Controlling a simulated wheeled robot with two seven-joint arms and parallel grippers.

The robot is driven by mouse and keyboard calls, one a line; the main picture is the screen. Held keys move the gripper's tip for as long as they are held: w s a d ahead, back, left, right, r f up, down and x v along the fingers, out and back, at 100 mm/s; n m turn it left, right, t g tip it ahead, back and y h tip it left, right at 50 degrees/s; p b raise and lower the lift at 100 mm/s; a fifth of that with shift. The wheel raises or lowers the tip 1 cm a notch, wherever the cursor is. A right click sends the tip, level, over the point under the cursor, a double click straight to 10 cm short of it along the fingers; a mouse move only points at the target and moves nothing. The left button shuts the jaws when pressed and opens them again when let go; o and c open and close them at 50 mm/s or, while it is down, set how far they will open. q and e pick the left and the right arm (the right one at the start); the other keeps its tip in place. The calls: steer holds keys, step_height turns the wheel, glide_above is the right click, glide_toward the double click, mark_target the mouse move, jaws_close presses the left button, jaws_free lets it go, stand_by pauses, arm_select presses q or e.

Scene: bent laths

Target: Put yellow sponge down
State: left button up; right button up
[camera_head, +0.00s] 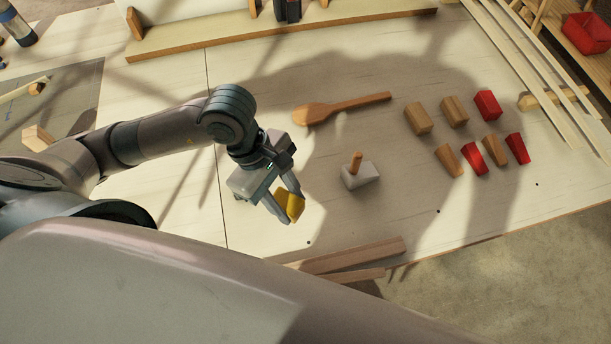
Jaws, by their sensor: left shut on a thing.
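The yellow sponge (291,205) is a small yellow block held between the fingers of my left gripper (283,206). The gripper is shut on it and points down and to the right over the pale wooden table (340,228). I cannot tell whether the sponge touches the tabletop or hangs just above it. The fingers hide part of the sponge. My right gripper is not in view.
A white block with a wooden peg (361,175) stands right of the sponge. A wooden spoon (342,107) lies behind. Several wooden blocks (419,119) and red blocks (487,104) lie at right. Wooden strips (352,255) lie at the front edge. Bare table surrounds the sponge.

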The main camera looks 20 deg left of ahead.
arm_select(q)
steer(key=shift+d, duration=0.1)
steer(key=w+f+b, duration=0.1)
steer(key=w+f, duration=0.1)
steer(key=w, duration=0.2)
steer(key=w+f, duration=0.2)
steer(key=w, duration=0.1)
steer(key=w+d+f+b, duration=0.1)
steer(key=w+f, duration=0.2)
steer(key=w, duration=0.1)
steer(key=shift+w+b, duration=0.35)
steer(key=shift+f+b, duration=0.7)
steer(key=shift+f, duration=1.35)
steer(key=shift+f, duration=0.1)
steer(key=o, duration=1)
